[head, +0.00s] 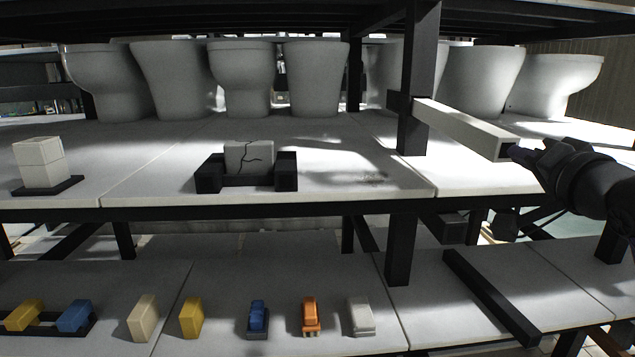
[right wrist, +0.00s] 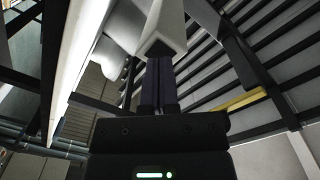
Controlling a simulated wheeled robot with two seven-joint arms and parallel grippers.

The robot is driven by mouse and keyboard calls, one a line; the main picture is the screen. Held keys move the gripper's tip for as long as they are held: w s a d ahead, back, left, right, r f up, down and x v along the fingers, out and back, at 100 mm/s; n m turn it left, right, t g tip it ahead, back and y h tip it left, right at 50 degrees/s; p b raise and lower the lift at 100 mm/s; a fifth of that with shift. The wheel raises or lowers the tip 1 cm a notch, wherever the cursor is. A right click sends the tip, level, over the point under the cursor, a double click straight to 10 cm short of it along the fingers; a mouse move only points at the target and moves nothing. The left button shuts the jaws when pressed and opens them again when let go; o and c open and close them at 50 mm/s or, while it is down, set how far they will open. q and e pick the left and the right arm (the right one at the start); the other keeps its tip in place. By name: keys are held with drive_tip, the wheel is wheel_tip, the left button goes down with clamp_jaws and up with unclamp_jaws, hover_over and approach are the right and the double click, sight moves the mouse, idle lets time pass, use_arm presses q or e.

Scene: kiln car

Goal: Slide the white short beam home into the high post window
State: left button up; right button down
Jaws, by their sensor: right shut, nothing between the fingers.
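The white short beam (head: 462,130) lies roughly level at the dark high post (head: 420,75), its far end at the post window, where a dark stub (head: 392,104) shows on the post's left. Most of its length sticks out to the right and toward me. How deep it sits is hidden. My right gripper (head: 517,153) is shut and empty, fingertips at the beam's dark near end; I cannot tell whether they touch it. In the right wrist view the shut fingers (right wrist: 158,82) point at the beam's end (right wrist: 163,28). My left gripper is not in view.
White toilets (head: 240,80) stand in a row behind on the upper deck. Several small coloured blocks (head: 190,317) and a dark bar (head: 490,295) lie on the lower deck.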

drive_tip(key=shift+w, duration=0.1)
idle(0.5)
drive_tip(key=shift+w+r+p, duration=0.1)
drive_tip(key=shift+w+p, duration=0.4)
drive_tip(key=shift+p, duration=0.05)
drive_tip(key=shift+w, duration=0.1)
drive_tip(key=shift+w, duration=0.15)
drive_tip(key=s+b, duration=0.3)
drive_tip(key=s, duration=0.1)
drive_tip(key=shift+s+d, duration=0.15)
drive_tip(key=shift+s, duration=0.15)
